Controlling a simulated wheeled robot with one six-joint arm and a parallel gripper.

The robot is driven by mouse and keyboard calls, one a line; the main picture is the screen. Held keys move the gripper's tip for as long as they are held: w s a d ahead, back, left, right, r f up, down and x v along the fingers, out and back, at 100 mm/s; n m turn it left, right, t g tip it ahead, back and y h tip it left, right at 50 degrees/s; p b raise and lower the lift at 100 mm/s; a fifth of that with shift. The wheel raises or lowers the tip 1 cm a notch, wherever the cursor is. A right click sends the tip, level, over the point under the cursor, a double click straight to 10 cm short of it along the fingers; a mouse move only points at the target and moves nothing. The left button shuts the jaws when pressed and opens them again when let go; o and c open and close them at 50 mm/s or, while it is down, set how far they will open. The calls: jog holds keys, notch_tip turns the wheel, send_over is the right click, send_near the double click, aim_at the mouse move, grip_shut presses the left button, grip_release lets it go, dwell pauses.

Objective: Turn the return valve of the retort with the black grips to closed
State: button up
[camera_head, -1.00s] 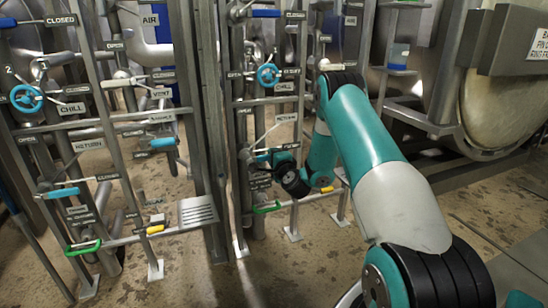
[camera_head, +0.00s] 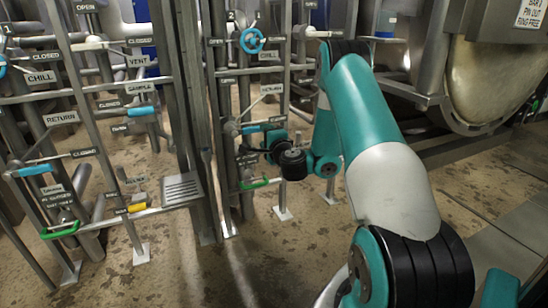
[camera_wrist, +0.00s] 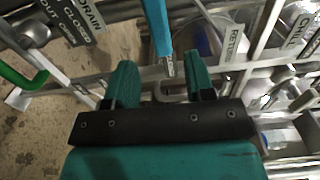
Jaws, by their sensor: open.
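The return valve's blue lever (camera_head: 254,128) is on the right-hand pipe frame, below a RETURN label (camera_head: 271,90). My gripper (camera_head: 266,139) is right beside it, small and partly hidden by my wrist. In the wrist view my gripper (camera_wrist: 160,62) is open, with its two teal fingers apart. A blue lever (camera_wrist: 157,28) with a metal end reaches down between the fingertips in the picture; I cannot tell whether it touches either. A RETURN label (camera_wrist: 234,42) is to its right. The black grips that mark the retort cannot be made out.
A green handle (camera_head: 255,183) is low on the same frame, and a blue handwheel (camera_head: 252,40) is above. The left-hand frame carries another RETURN label (camera_head: 61,118) and blue lever (camera_head: 33,170). A rounded metal vessel (camera_head: 480,80) stands at right.

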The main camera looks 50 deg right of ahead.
jog(key=shift+b+v, duration=2.95)
jog(key=shift+b, duration=0.45)
jog(key=shift+w+a, duration=0.1)
jog(key=a+r+n+g+y+p, duration=0.2)
jog(key=a+r+n+y+p, duration=0.45)
jog(key=a, duration=0.75)
jog(key=a+r+n+g+y+p, duration=0.1)
jog(key=a+r+n+y+p, duration=0.3)
jog(key=a+r+n+y, duration=0.7)
jog(key=s+a+r+n+g+h+p, duration=0.35)
jog(key=s+a+n+g+p, duration=0.65)
jog(key=s+a, duration=0.55)
jog(key=s+d+r+n+g+h+p, duration=0.25)
jog(key=s+r+g+p, duration=0.2)
jog(key=s, duration=0.65)
notch_tip(320, 180, up, 37)
jog(key=d+p, duration=0.1)
jog(key=p, duration=3.5)
jog(key=shift+w+r+t, duration=0.2)
jog(key=shift+t, duration=0.25)
